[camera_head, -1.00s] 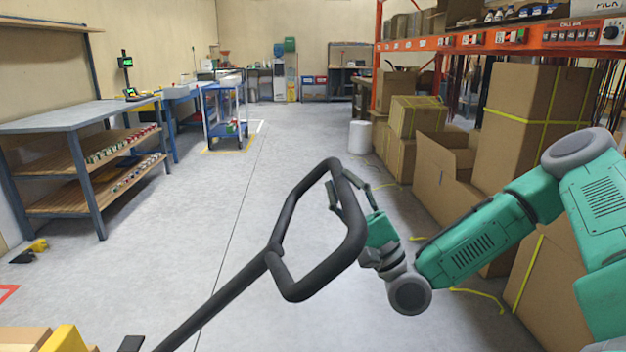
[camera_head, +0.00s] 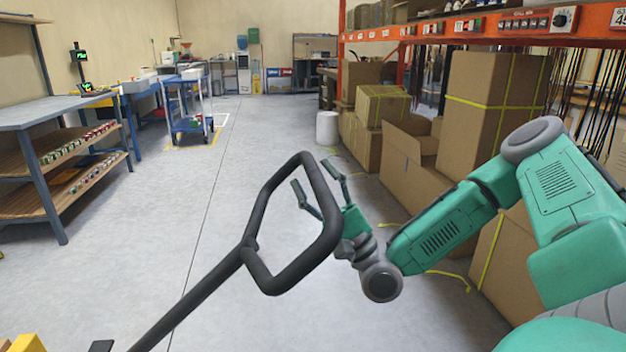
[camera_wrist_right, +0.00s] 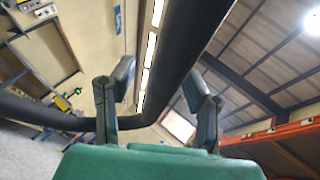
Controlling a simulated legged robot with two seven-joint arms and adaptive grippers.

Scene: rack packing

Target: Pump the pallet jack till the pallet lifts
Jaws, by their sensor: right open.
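The pallet jack's black loop handle (camera_head: 331,215) stands tilted in the middle of the head view, its shaft (camera_head: 200,295) running down to the lower left. My right gripper (camera_head: 313,178) is open at the loop's upper right side, its two fingers pointing up and left. In the right wrist view the handle bar (camera_wrist_right: 182,50) passes beyond and between the spread fingers (camera_wrist_right: 160,85); I cannot tell whether they touch it. The jack's body and the pallet are mostly out of view; a yellow part (camera_head: 25,343) shows at the bottom left corner. My left gripper is not in view.
Cardboard boxes (camera_head: 490,110) stand along the right below an orange rack (camera_head: 480,28). A workbench with shelves (camera_head: 60,110) is on the left, and a blue cart (camera_head: 190,105) stands farther back. The grey floor (camera_head: 250,130) between them is clear.

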